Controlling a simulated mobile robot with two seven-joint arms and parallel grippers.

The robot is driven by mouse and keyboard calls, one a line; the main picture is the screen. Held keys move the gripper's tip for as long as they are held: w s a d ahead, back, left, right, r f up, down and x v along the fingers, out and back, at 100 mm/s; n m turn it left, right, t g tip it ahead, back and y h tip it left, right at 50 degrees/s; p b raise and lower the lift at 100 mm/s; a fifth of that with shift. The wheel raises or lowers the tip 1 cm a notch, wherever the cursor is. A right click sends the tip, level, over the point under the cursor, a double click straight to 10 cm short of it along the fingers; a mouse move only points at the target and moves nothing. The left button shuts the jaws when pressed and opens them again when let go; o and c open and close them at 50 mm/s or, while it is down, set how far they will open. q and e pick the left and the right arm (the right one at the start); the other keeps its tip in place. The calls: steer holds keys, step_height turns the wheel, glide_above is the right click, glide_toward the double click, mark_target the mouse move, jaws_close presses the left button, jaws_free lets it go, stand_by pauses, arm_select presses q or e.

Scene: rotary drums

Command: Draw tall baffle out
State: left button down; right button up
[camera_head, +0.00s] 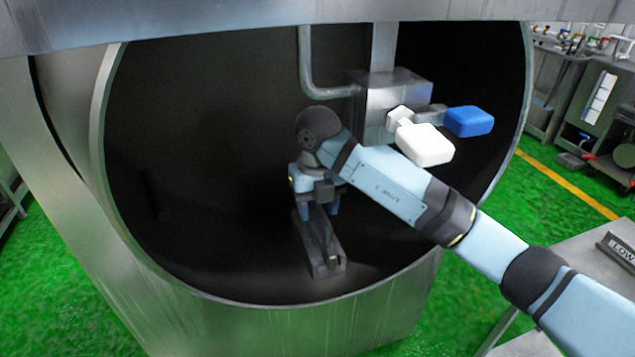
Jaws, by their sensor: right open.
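A large metal drum (104,150) faces me with its round mouth open and its inside dark. A narrow grey upright piece on a block-like foot (327,262), which looks like the tall baffle, stands low inside the drum. My right arm reaches in from the lower right. My right gripper (319,211) points down over the top of this piece, with its fingers open and apart on either side. I cannot tell whether the fingers touch it. The gripper body hides the upper end of the piece. My left gripper is not in view.
A metal box (405,88) with a bent pipe (308,65) hangs at the drum's upper right. A white paddle (425,145) and a blue paddle (468,121) stick out close beside my right arm. A grey table (570,262) with a "LOW" sign (622,246) stands at lower right.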

mark_target(332, 254)
steer(key=shift+f, duration=0.9)
steer(key=shift+c, duration=0.2)
